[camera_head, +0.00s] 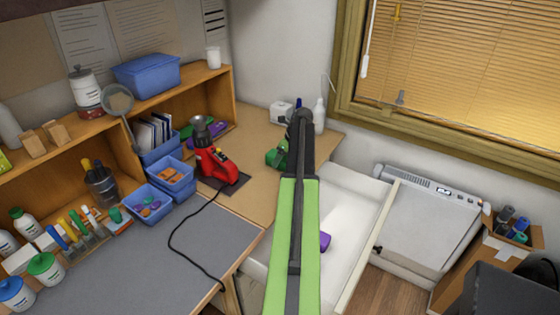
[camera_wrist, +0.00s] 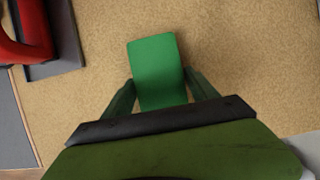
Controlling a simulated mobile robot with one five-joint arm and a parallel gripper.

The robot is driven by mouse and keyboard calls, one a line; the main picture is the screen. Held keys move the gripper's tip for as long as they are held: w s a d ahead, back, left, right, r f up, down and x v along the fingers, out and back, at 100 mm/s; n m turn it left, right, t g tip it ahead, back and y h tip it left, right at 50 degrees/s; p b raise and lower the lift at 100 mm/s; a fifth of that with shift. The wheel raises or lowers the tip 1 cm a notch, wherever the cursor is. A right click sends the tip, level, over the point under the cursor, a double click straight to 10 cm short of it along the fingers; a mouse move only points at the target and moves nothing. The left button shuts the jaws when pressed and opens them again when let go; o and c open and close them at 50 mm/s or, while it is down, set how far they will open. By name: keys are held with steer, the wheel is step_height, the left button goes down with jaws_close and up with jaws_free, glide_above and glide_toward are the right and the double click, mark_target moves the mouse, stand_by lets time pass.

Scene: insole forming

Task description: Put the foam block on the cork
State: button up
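A green foam block (camera_wrist: 156,68) lies between the two fingers of my gripper (camera_wrist: 160,80) in the wrist view, with a finger against each side. My gripper appears shut on it. In the head view the green block (camera_head: 275,157) shows just left of my arm's end, which hides most of the gripper. The speckled tan cork surface (camera_wrist: 235,50) spreads under and around the block in the wrist view. It is the tan corner surface (camera_head: 255,190) in the head view. I cannot tell whether the block touches the cork or is just above it.
A red tool (camera_head: 216,165) stands on a dark mat left of the gripper, its black cord running over the grey mat (camera_head: 200,245). A white box (camera_head: 281,113) and a white bottle (camera_head: 319,115) stand behind. An open white drawer (camera_head: 350,215) holds a purple piece (camera_head: 325,242).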

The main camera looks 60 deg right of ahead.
steer(key=shift+o, duration=0.9)
steer(key=shift+r, duration=0.1)
steer(key=shift+r+p, duration=0.3)
steer(key=shift+p, duration=0.1)
steer(key=p+v, duration=1)
steer(key=v, duration=0.1)
steer(key=shift+s+r+p, duration=0.15)
steer(key=shift+r+p, duration=0.1)
steer(key=shift+p, duration=0.05)
